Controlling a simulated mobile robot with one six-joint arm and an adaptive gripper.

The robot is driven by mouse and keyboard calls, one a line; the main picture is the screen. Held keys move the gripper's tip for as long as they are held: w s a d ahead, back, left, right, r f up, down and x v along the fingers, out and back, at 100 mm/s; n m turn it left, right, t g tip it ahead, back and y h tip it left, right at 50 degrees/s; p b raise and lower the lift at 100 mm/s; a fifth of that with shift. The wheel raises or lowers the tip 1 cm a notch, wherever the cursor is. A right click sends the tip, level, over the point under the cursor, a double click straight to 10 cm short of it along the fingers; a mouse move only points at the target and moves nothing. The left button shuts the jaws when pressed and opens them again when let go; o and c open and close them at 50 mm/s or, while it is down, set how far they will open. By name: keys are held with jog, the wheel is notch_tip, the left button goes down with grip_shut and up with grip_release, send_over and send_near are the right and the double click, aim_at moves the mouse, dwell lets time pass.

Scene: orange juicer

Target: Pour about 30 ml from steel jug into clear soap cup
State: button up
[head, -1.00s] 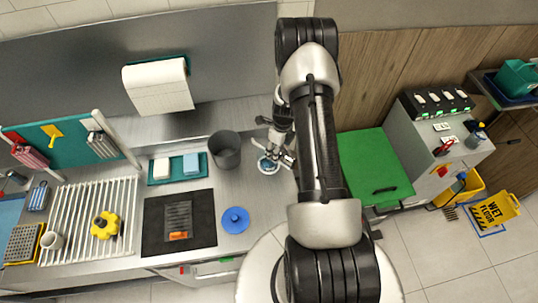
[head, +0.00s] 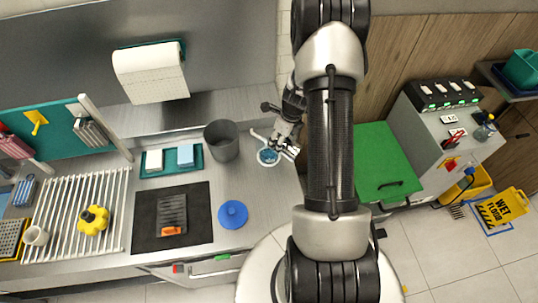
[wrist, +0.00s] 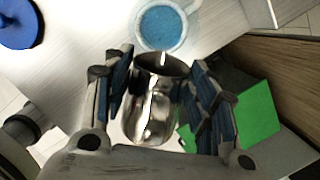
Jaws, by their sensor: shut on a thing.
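The steel jug (wrist: 152,118) is shiny and sits between the blue-padded fingers of my gripper (wrist: 160,95) in the wrist view, with its dark mouth towards the top of the picture. My gripper is shut on it. The soap cup (wrist: 164,27), with a pale rim and blue contents, is just beyond the jug's mouth in the wrist view. In the head view the cup (head: 268,157) stands on the steel counter, just left of my gripper (head: 287,147). The jug is mostly hidden there by the gripper. I cannot see the liquid in the jug or any stream.
A grey bin (head: 222,141) stands left of the cup. A blue round lid (head: 233,214) lies in front, near a black mat (head: 145,232). A teal tray (head: 172,169) holds two sponges. A green panel (head: 370,160) is to the right, past my arm.

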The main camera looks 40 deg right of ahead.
jog(key=shift+f+b, duration=0.35)
jog(key=shift+r, duration=0.3)
jog(key=b, duration=0.3)
jog(key=shift+w+f, duration=0.1)
jog(key=shift+f, duration=0.25)
jog(key=t+b, duration=0.1)
jog(key=b, duration=0.2)
jog(key=shift+f, duration=0.1)
jog(key=t+b, duration=0.1)
jog(key=b, duration=0.3)
jog(key=shift+y, duration=0.3)
